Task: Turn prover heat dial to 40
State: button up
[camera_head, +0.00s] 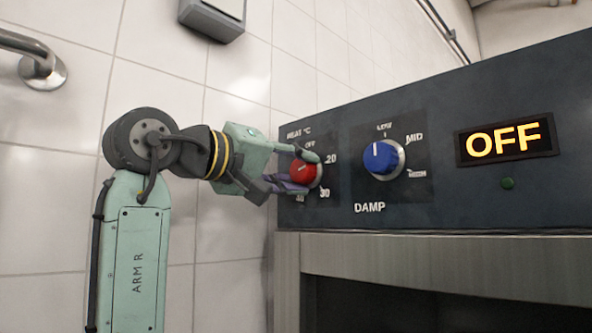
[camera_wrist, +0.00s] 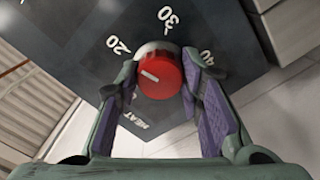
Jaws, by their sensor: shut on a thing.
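The red heat dial (camera_head: 303,173) is at the left end of the dark control panel. My gripper (camera_head: 300,172) is shut on it from the left, with one finger above and one below. In the wrist view the dial's red face (camera_wrist: 161,78) sits between the two fingertips (camera_wrist: 160,72). Its white pointer line slants left and slightly up, roughly toward the 20 side and away from 40. The 20, 30 and 40 marks show around it. In the head view, a finger partly covers the dial and its pointer is unclear.
A blue damp dial (camera_head: 383,157) stands to the right, its pointer near LOW. A tiled wall (camera_head: 60,200) lies close on the left, with a metal rail (camera_head: 40,70).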

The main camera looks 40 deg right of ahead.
jog(key=m, duration=1.3)
jog(key=shift+w+m, duration=0.1)
jog(key=shift+m, duration=0.3)
jog(key=m, duration=1.2)
jog(key=shift+r+m, duration=0.1)
jog(key=shift+m, duration=0.6)
jog(key=o, duration=1.2)
jog(key=shift+c, duration=0.2)
jog(key=shift+a, duration=0.1)
